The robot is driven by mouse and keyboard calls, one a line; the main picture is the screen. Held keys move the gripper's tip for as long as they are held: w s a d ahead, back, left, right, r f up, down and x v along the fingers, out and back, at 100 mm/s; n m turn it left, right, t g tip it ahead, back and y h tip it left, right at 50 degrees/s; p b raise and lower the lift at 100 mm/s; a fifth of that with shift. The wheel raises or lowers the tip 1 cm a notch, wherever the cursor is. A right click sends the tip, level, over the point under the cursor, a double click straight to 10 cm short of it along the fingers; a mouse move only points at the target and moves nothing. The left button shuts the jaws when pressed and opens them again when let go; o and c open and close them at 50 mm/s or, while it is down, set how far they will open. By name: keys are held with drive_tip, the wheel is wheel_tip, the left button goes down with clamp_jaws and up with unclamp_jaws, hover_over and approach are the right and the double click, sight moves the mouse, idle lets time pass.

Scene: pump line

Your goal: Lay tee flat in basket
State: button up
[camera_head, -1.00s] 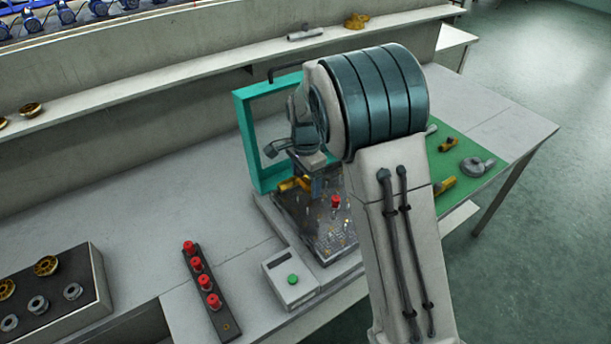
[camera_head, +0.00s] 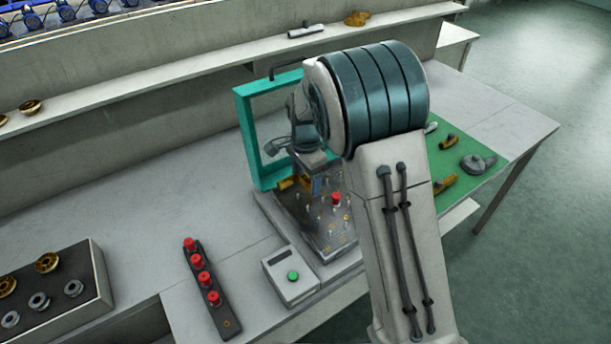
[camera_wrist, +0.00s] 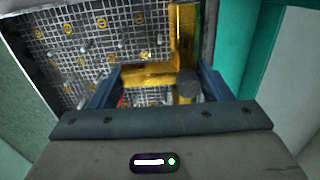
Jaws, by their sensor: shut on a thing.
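The tee is a brass-coloured pipe piece (camera_wrist: 150,74). In the wrist view one leg lies across between my fingers and another runs away toward the top. My gripper (camera_wrist: 160,88) is shut on it, with a blue finger on either side. In the head view the tee (camera_head: 288,183) shows in part beside my blue fingers, over the basket's back left part. The basket (camera_head: 338,250) is a wire mesh tray with upright pegs; its mesh (camera_wrist: 70,45) fills the upper left of the wrist view. I cannot tell whether the tee touches the mesh.
A teal frame (camera_head: 243,128) stands upright behind the basket. A red-topped part (camera_head: 336,198) stands in the basket. A grey box with a green button (camera_head: 292,277) and a rack of red-topped parts (camera_head: 203,285) lie in front left. A green mat (camera_head: 470,185) holds loose fittings.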

drive_tip(key=shift+f, duration=0.2)
drive_tip(key=shift+f+b, duration=1.25)
drive_tip(key=shift+f, duration=0.6)
drive_tip(key=o, duration=1.2)
drive_tip(key=shift+r, duration=0.15)
drive_tip(key=shift+w+r, duration=0.1)
drive_tip(key=shift+r, duration=0.2)
wheel_tip(320, 180, up, 13)
drive_tip(key=shift+s, duration=0.3)
